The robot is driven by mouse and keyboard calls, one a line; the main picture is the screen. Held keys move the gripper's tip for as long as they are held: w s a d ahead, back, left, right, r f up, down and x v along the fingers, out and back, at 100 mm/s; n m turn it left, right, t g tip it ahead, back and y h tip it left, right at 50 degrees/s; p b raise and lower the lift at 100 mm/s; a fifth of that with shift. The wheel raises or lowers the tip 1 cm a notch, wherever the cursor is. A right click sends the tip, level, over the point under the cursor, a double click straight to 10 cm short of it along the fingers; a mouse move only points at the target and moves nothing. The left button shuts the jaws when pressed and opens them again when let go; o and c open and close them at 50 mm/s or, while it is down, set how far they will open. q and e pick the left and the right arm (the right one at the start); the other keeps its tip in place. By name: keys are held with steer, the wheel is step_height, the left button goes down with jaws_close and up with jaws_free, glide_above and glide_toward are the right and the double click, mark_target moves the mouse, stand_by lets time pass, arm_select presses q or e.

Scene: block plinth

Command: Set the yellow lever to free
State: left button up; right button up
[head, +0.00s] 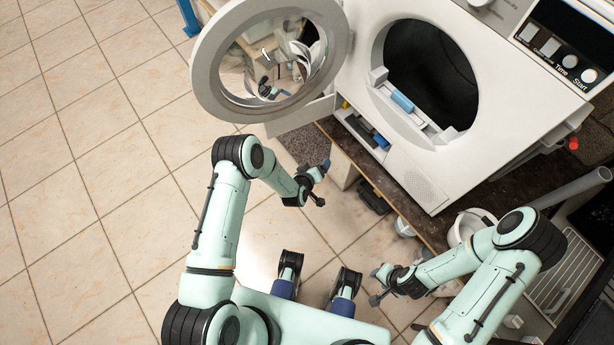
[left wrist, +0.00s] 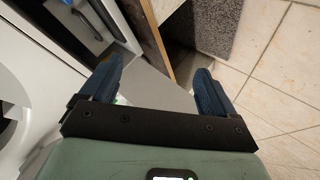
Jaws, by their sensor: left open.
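A small yellow spot (head: 346,104) shows at the left end of the open lower compartment (head: 350,118) of the white machine (head: 440,165). It may be the yellow lever, but it is too small to tell its shape or setting. My left gripper (head: 322,184) is open and empty, in front of the machine and apart from the compartment. Its two blue fingers stand wide apart in the left wrist view (left wrist: 155,78), with nothing between them. My right gripper (head: 375,286) has its fingers apart and looks empty, below and right of the left one.
The machine's round door (head: 206,75) stands open to the left. A compartment flap (head: 300,115) stands open below it. A blue item (head: 402,101) sits at the drum opening. A white bucket (head: 466,226) stands near my right arm. Tiled floor (head: 90,190) at left is clear.

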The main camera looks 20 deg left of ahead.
arm_select(q)
steer(key=s+r+m+g+p, duration=0.1)
steer(key=s+r+g+p, duration=0.1)
steer(key=s, duration=0.4)
steer(key=shift+a+h+p, duration=0.3)
steer(key=shift+a+p, duration=0.15)
steer(key=shift+p, duration=0.05)
steer(key=shift+s+r, duration=0.1)
